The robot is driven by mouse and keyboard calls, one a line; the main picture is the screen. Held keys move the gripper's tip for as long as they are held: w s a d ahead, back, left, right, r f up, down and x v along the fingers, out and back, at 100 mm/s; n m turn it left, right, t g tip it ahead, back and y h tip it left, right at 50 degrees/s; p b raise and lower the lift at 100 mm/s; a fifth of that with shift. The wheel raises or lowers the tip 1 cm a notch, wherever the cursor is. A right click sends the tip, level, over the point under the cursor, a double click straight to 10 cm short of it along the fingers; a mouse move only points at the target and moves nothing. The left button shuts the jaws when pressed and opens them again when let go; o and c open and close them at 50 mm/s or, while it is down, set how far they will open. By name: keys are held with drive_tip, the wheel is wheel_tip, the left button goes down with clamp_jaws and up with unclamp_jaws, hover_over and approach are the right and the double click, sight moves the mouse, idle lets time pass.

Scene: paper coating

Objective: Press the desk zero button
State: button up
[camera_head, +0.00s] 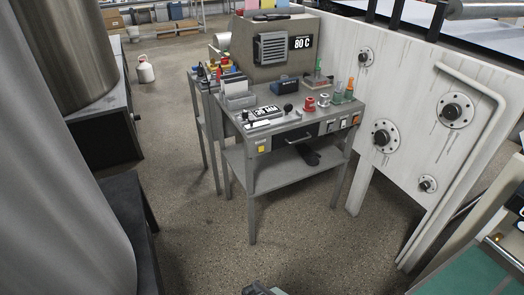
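The grey metal desk (262,162) stands in the middle of the view, with a lower shelf and a front drawer with a handle. On the top, a black-and-white digit panel (262,112) lies near a round black knob (288,107). I cannot tell which of these parts is the zero button. A small dark grey part shows at the bottom edge, perhaps mine. No gripper fingers are visible.
A box marked 80 C (301,43) stands behind the desk. A white panel with black dials (381,137) rises on the right. Dark cabinets and a large metal cylinder (85,55) stand on the left. The speckled floor (200,240) before the desk is clear.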

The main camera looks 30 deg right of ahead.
clamp_jaws()
idle(0.6)
drive_tip(key=shift+d, duration=0.15)
idle(0.6)
drive_tip(key=w+d+r+m+t+y, duration=0.1)
drive_tip(key=w+d+r+m+t, duration=0.15)
drive_tip(key=w+d+r, duration=0.5)
drive_tip(key=w+d+r+m+t, duration=0.25)
drive_tip(key=w+d+r, duration=0.25)
drive_tip(key=w+d, duration=0.5)
drive_tip(key=w+d+r+m+t+y, duration=0.1)
drive_tip(key=w+d+r+m+t, duration=0.15)
drive_tip(key=w+d+r, duration=0.6)
drive_tip(key=w+r+m+t+y, duration=0.1)
drive_tip(key=w+r+t, duration=0.3)
drive_tip(key=w+r, duration=0.3)
drive_tip(key=w+r+m+t, duration=0.2)
drive_tip(key=w+r+t, duration=0.2)
drive_tip(key=w+r, duration=0.4)
drive_tip(key=w, duration=0.4)
drive_tip(key=shift+w+d+y, duration=0.3)
drive_tip(key=shift+d+y, duration=0.1)
